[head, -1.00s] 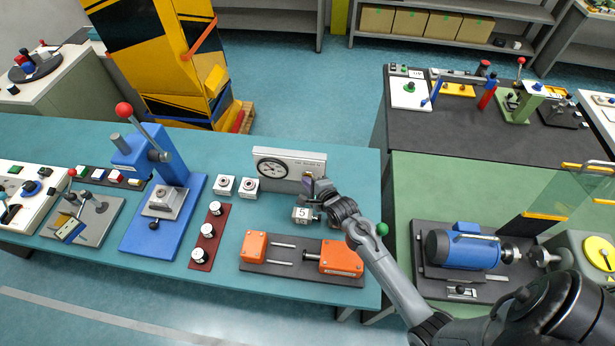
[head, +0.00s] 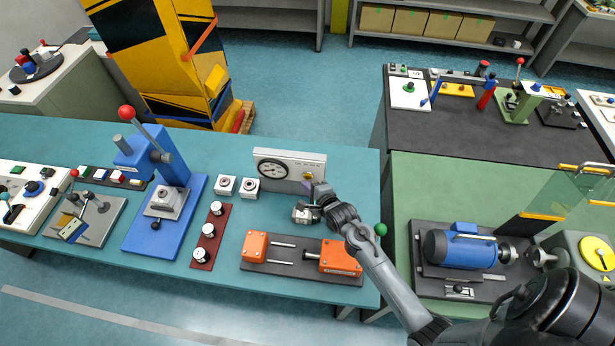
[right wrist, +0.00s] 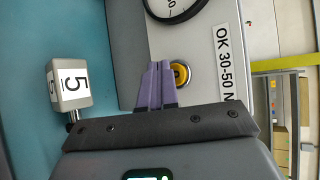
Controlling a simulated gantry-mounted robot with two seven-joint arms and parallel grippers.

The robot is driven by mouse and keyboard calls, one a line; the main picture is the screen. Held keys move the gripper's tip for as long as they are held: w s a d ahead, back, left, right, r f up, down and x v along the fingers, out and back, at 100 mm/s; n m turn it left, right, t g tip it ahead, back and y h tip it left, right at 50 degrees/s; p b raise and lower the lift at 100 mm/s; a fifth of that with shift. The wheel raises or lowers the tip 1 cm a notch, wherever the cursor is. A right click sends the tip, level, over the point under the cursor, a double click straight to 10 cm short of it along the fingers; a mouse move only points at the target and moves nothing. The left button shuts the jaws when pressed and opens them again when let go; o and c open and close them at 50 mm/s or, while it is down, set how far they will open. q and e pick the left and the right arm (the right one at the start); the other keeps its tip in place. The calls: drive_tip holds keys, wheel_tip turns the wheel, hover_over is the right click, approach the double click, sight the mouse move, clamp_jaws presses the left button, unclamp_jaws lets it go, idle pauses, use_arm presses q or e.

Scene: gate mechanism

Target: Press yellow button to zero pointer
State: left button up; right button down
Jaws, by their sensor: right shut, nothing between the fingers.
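The grey gauge box (head: 303,160) stands at the back of the teal bench, with a round white dial (head: 272,169) on its left half. The dial is partly cut off in the right wrist view (right wrist: 176,5), and its pointer reading cannot be told. The yellow button (right wrist: 181,74) sits on the box face below the label. My right gripper (right wrist: 157,66) is shut and empty, its purple fingertips right beside the button and partly overlapping it in view. Contact cannot be told. In the head view the right gripper (head: 309,188) is in front of the box's right half. My left gripper is not in view.
A block marked 5 (right wrist: 70,85) is close beside the right gripper. An orange clamp fixture (head: 340,258) lies in front on the bench. The bench right of the box is clear.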

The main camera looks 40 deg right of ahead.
drive_tip(key=shift+a, duration=0.1)
drive_tip(key=s+a+p, duration=0.2)
drive_tip(key=s+a, duration=0.1)
drive_tip(key=shift+s+a+p, duration=0.1)
drive_tip(key=shift+a+p, duration=0.25)
drive_tip(key=shift+p, duration=0.05)
idle(0.4)
drive_tip(key=shift+s, duration=0.1)
